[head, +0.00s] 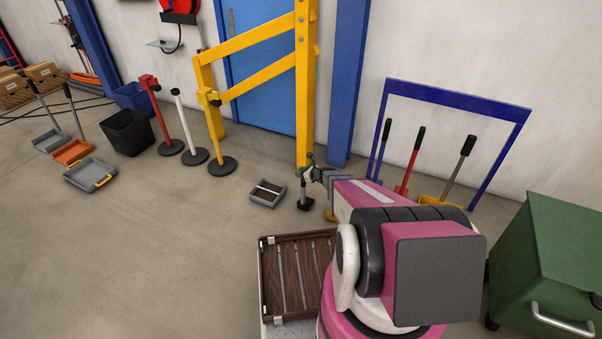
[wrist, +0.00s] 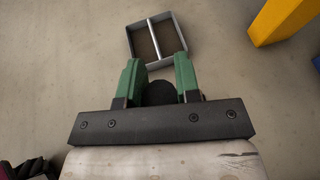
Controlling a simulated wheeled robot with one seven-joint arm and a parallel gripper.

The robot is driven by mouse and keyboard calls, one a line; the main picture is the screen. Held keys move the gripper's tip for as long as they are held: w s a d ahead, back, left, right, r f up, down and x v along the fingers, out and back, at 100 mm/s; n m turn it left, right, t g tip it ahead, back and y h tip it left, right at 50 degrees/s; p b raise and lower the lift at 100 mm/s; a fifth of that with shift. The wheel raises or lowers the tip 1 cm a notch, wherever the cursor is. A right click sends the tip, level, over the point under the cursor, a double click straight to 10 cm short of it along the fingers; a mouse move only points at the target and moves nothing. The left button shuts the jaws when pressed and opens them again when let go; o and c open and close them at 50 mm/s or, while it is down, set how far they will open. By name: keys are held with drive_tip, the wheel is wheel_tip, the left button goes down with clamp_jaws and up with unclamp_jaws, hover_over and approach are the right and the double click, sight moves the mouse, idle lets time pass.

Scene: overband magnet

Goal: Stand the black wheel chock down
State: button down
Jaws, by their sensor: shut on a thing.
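My gripper (head: 312,174) is at the end of my outstretched arm, near the foot of a yellow post. In the wrist view its two green fingers (wrist: 158,85) are closed about a dark, rounded thing, which I take for the black wheel chock (wrist: 158,94). In the head view a black piece with a dark flat foot, likely the same chock (head: 304,205), shows just below the gripper. It looks roughly upright. I cannot tell whether it touches the floor. The fingers and the gripper body hide part of it.
A grey divided tray (head: 267,193) lies on the floor close by, also in the wrist view (wrist: 131,44). The yellow post (head: 306,85) stands just behind. A blue rack (head: 455,93) with tools is to the right. A slatted brown tray (head: 263,280) is near me.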

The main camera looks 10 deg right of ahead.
drive_tip(key=shift+f, duration=0.15)
drive_tip(key=c, duration=0.8)
unclamp_jaws()
